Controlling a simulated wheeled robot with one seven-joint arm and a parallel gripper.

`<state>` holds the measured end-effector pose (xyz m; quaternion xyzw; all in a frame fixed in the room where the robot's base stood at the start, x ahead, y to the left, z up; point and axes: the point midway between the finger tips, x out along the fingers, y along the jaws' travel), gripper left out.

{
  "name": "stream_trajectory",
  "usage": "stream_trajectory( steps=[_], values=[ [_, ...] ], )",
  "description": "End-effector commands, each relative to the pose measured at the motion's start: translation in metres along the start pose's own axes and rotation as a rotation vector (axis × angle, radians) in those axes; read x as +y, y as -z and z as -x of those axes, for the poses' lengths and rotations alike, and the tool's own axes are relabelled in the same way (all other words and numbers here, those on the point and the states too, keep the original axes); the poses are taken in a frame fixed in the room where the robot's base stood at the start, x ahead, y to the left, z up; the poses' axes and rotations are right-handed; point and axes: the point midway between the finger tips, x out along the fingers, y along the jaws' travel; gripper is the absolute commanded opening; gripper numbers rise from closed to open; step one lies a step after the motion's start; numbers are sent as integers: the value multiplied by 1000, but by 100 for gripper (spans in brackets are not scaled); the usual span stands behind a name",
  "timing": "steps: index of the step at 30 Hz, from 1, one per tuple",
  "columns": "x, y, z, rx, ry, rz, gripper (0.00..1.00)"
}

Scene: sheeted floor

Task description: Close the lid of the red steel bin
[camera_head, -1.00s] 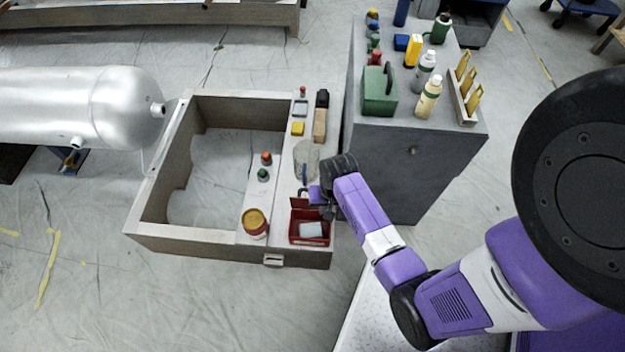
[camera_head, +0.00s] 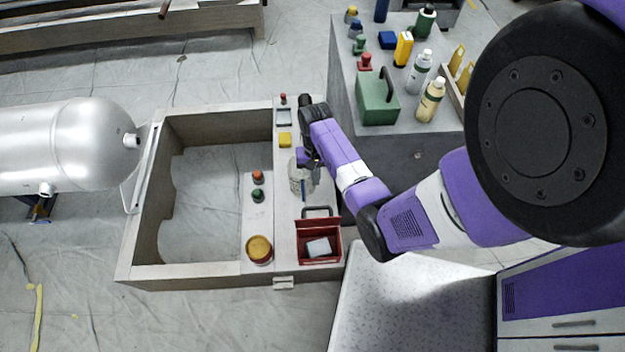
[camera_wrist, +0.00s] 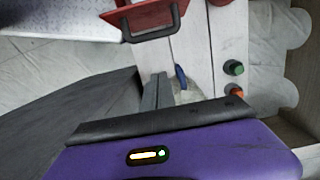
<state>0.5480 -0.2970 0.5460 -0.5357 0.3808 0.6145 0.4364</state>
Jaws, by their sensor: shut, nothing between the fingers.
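The red steel bin (camera_head: 334,258) stands on the near right corner of the wooden frame's ledge. Its lid (camera_head: 318,226) is up at the bin's far side, with a dark handle on it, and a pale block (camera_head: 318,247) shows inside. In the wrist view the red lid (camera_wrist: 143,15) and its dark handle show at the top edge, partly cut off. My gripper (camera_head: 302,162) is beyond the bin, over the ledge by a clear jar, apart from the lid. In the wrist view its fingers (camera_wrist: 157,90) are together and empty.
A clear jar (camera_head: 298,184) stands close to my gripper. A yellow-topped red tin (camera_head: 259,251) stands left of the bin. Orange (camera_head: 257,177) and green (camera_head: 257,195) knobs sit on the ledge. A grey cabinet (camera_head: 400,155) with bottles and a green box is at right.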

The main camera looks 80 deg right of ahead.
Motion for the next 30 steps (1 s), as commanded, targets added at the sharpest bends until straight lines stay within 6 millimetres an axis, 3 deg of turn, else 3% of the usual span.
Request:
stream_trajectory(
  steps=[6,14,21,30],
  values=[
    [0,0,-43,-2,0,-1,0],
    [0,1,-82,0,0,-1,0],
    [0,-26,-70,1,1,-1,0],
    [0,-38,-67,2,1,0,0]
  ],
)
